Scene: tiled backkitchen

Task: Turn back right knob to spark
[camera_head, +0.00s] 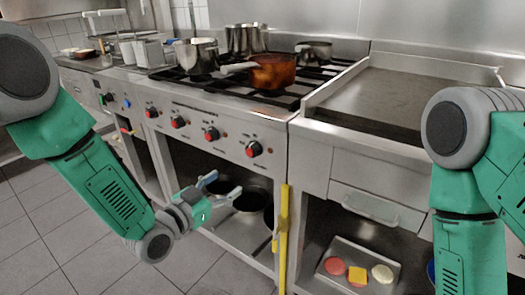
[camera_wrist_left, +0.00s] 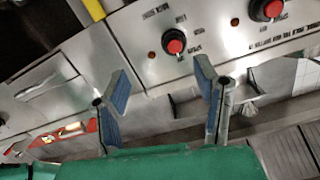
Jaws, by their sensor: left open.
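The stove front panel has a row of several red-centred black knobs. The rightmost knob (camera_head: 253,149) sits near the panel's right end, with another knob (camera_head: 211,134) to its left. The labels are too small to tell which one is the back right knob. My left gripper (camera_head: 219,187) is open and empty, in front of and below the rightmost knob, apart from it. In the left wrist view, the panel looks upside down; one knob (camera_wrist_left: 173,42) lies beyond and between the spread blue-padded fingers (camera_wrist_left: 160,80). A second knob (camera_wrist_left: 265,8) is at upper right. My right gripper is out of view.
Pots (camera_head: 197,57) and an orange saucepan (camera_head: 272,72) stand on the burners. A yellow vertical bar (camera_head: 284,230) runs below the panel's right end. A griddle (camera_head: 385,98) is at right, above a drawer with a handle (camera_head: 370,208). Pans sit on the lower shelf.

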